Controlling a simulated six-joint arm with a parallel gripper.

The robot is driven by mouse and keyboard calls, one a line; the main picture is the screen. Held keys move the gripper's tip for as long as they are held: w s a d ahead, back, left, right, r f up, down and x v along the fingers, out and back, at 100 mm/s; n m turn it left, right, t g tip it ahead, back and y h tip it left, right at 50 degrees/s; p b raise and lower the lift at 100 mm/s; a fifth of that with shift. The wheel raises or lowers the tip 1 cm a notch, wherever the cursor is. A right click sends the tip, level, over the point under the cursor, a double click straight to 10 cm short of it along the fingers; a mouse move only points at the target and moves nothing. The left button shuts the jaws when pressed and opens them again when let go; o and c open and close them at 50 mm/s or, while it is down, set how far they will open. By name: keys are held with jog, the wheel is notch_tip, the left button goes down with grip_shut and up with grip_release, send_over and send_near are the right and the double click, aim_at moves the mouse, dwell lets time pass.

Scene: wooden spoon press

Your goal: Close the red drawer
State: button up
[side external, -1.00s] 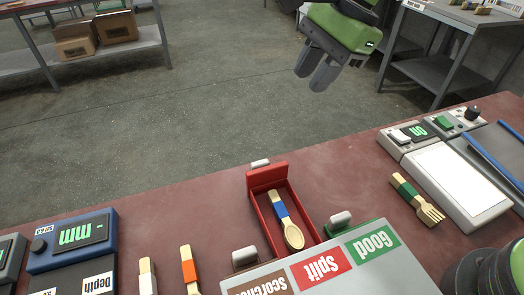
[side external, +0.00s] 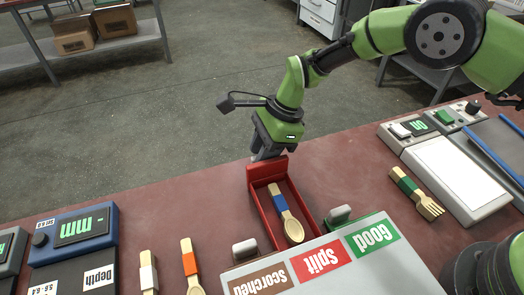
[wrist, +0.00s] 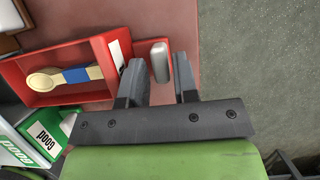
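The red drawer (side external: 262,208) is pulled out of the grey cabinet whose labels read Scorched, Split and Good (side external: 318,258). A wooden spoon with a blue band (side external: 287,215) lies in it; the spoon also shows in the wrist view (wrist: 65,76). My gripper (side external: 265,155) is at the drawer's outer end, pointing down. In the wrist view, my gripper (wrist: 158,64) has its two fingers apart, on either side of the drawer's pale handle (wrist: 160,62), with visible gaps. In the side view my gripper hides the handle.
Two other pale handles (side external: 245,248) (side external: 340,215) sit beside the drawer on the cabinet front. A green-banded fork (side external: 416,192) and a scale (side external: 455,175) lie to the right. Banded utensils (side external: 190,266) and a blue gauge (side external: 75,235) lie to the left.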

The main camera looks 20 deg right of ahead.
aim_at(283, 212)
jog(key=shift+a+f, duration=0.2)
jog(key=shift+f, duration=0.15)
grip_shut()
jog(key=s, duration=1)
jog(key=shift+s+a, duration=0.2)
jog(key=shift+s, duration=0.2)
jog(key=shift+s+d, duration=0.1)
jog(key=shift+s, duration=0.7)
grip_release()
jog(key=shift+d+r, duration=0.1)
